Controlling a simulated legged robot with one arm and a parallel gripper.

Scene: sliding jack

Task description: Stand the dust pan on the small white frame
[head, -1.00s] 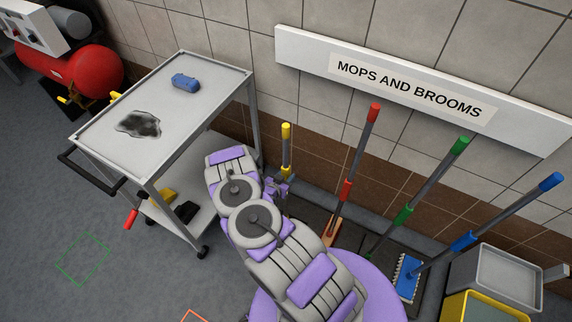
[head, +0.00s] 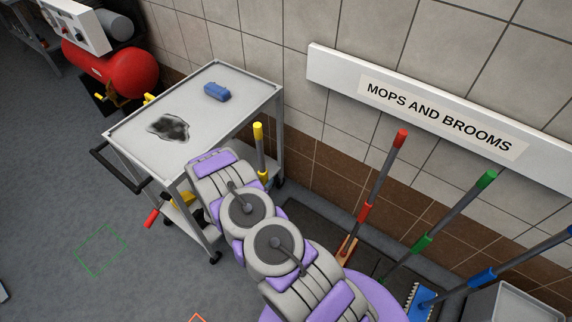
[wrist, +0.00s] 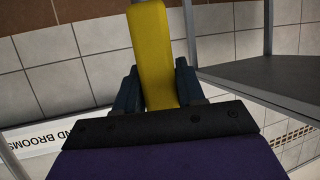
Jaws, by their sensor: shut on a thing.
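A tool with a yellow-and-grey upright handle (head: 259,150) shows beyond my arm in the head view, in front of the cart's right side. In the wrist view its yellow grip (wrist: 150,45) stands between the two dark fingers of my gripper (wrist: 158,90), which is shut on it. The tool's lower end is hidden behind my arm, so I cannot see whether it is the dust pan. I cannot make out the small white frame.
A grey cart (head: 245,110) holds a blue block (head: 217,92) and a dark stain on top. A red-handled tool (head: 152,217) sticks out low. Red (head: 375,180), green (head: 445,225) and blue tools stand right. Floor with a green outline (head: 101,250) is clear at left.

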